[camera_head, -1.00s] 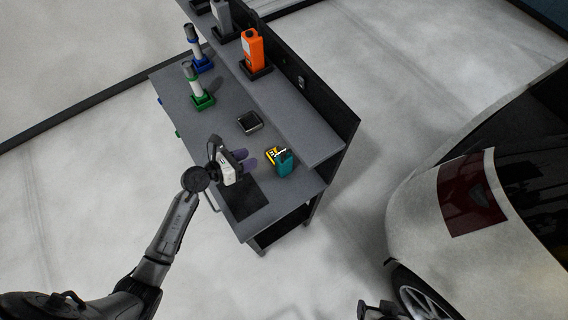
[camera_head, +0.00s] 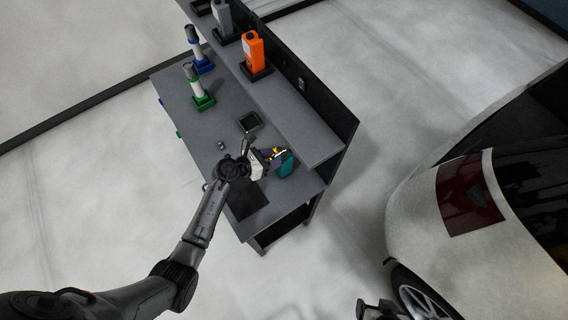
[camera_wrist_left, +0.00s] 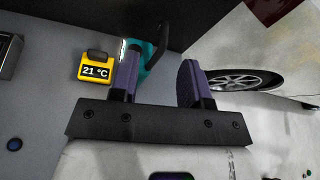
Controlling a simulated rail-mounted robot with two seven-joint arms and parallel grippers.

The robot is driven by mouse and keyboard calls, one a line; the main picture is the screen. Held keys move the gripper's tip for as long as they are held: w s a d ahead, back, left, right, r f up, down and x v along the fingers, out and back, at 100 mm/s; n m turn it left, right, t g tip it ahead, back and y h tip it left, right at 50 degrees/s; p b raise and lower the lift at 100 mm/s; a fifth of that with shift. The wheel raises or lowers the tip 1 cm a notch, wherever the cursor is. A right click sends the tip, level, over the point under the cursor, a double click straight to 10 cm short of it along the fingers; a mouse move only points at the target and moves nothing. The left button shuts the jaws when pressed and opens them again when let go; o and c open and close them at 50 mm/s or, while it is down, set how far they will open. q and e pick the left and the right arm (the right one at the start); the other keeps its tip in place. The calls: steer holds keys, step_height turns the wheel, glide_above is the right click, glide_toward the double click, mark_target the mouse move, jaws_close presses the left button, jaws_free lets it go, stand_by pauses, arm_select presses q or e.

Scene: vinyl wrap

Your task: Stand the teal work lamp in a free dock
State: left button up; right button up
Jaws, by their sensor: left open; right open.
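The teal work lamp (camera_head: 287,164) stands near the bench's front right end. In the left wrist view the lamp (camera_wrist_left: 160,45) shows beyond the fingers, partly hidden by the left-hand finger. My left gripper (camera_head: 270,154) is open right beside the lamp; its purple fingers also show in the wrist view (camera_wrist_left: 158,78). I cannot tell whether they touch the lamp. A dark square dock (camera_head: 249,122) on the bench looks empty. Another dark dock (camera_head: 200,8) at the far end of the upper shelf looks empty. My right gripper (camera_head: 378,309) is open at the bottom edge, mostly cut off.
A yellow thermometer (camera_wrist_left: 95,68) reading 21 °C sits next to the lamp. On the shelf, an orange device (camera_head: 253,50) and a grey one (camera_head: 222,18) stand in docks. White bottles stand in green (camera_head: 203,103) and blue (camera_head: 203,66) holders. A car (camera_head: 430,220) is at right.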

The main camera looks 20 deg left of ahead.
mark_target(284, 154)
arm_select(q)
steer(key=x, duration=0.3)
steer(key=shift+w+d+r+p, duration=0.2)
steer(key=shift+w+r+p, duration=0.1)
steer(key=shift+p, duration=0.1)
steer(key=shift+x, duration=0.8)
steer(key=shift+f, duration=0.1)
steer(key=shift+s, duration=0.1)
jaws_close()
